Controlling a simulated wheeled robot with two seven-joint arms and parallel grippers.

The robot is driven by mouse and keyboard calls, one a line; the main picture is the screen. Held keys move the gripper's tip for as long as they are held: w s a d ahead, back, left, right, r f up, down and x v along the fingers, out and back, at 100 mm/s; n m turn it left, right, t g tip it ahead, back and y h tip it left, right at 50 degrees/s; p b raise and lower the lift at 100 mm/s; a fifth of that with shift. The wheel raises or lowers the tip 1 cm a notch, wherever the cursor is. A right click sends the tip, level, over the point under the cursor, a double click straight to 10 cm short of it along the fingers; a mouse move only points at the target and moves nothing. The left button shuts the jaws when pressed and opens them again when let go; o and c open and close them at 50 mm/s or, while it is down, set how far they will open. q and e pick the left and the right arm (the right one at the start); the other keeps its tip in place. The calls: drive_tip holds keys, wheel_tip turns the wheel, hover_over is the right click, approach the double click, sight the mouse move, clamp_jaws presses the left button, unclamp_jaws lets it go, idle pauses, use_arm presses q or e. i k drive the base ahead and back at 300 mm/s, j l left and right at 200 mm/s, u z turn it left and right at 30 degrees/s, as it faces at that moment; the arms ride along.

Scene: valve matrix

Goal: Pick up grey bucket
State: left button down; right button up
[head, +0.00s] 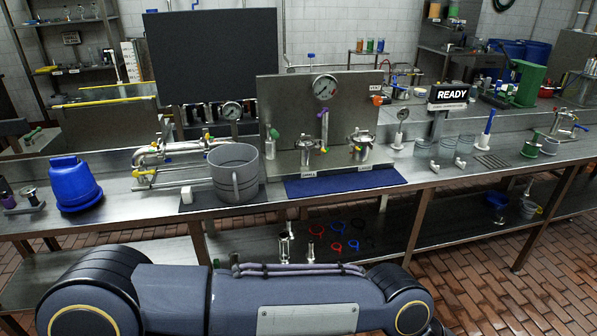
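The grey bucket (222,177) stands upright on the steel bench, left of the middle. It is open at the top, and a handle shows on its front side. Its inside is only partly visible. Neither of my grippers shows in the head view. A thick dark arm link of mine crosses the bottom of the picture, apart from the bucket.
The steel bench (330,205) spans the view.

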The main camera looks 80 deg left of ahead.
sight(235, 176)
drive_tip(key=k+l+u, duration=0.15)
drive_tip(key=u, duration=2.9)
drive_tip(key=i+j+z, duration=0.1)
drive_tip(key=z, duration=0.4)
drive_tip(key=i+j+z, duration=0.35)
drive_tip(key=i+j, duration=0.2)
drive_tip(key=j, duration=0.15)
drive_tip(key=i+j+z, duration=0.2)
drive_tip(key=j, duration=0.2)
drive_tip(key=i+j+z, duration=0.15)
drive_tip(key=j, duration=0.3)
drive_tip(key=i+j, duration=0.2)
drive_tip(key=j, duration=0.15)
drive_tip(key=i+j, duration=0.25)
